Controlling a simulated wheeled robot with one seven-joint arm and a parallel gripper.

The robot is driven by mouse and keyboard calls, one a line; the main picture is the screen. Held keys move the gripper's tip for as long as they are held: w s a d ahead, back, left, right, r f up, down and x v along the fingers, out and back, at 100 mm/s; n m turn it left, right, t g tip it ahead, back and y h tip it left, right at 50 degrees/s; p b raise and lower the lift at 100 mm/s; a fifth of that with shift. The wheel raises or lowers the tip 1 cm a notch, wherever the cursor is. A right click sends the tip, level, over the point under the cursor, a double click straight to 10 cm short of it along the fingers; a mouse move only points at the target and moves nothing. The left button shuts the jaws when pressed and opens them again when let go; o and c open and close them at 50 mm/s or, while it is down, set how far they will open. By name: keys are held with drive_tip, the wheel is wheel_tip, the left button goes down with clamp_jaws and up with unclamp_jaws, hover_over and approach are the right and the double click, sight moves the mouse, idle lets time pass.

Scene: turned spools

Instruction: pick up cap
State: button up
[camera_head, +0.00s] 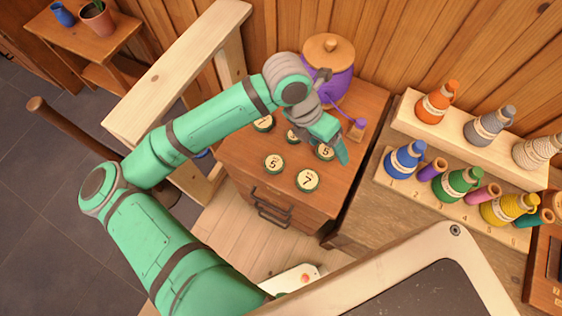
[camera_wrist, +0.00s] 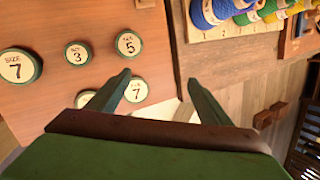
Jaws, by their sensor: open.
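Several round caps with green rims and cream, numbered tops lie on a wooden cabinet top. In the head view a cap marked 5 (camera_head: 274,164) and a cap marked 7 (camera_head: 307,180) lie toward the front. Others sit behind, partly covered by my arm. In the wrist view are a large 7 cap (camera_wrist: 18,66), a 3 cap (camera_wrist: 78,54), a 5 cap (camera_wrist: 128,43) and a smaller 7 cap (camera_wrist: 135,90). My gripper (camera_wrist: 159,80) is open and empty. The smaller 7 cap appears beside its left finger, inside the gap. Another cap (camera_wrist: 84,99) is partly hidden by that finger.
A purple pot with a wooden lid (camera_head: 327,70) stands at the cabinet's back. To the right, a rack (camera_head: 400,186) holds coloured bottles and spools. A framed dark panel (camera_head: 420,290) is in front. The cabinet's right edge is close to my gripper.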

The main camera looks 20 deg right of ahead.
drive_tip(key=w+a+f+n+t+y, duration=0.1)
drive_tip(key=w+a+f+t+y, duration=0.25)
drive_tip(key=w+a, duration=0.55)
hover_over(275, 162)
wheel_tip(275, 162, down, 4)
drive_tip(key=shift+d+r+g+y, duration=0.1)
drive_tip(key=shift+g+y, duration=0.25)
drive_tip(key=shift+f, duration=3.1)
drive_tip(key=c, duration=1.1)
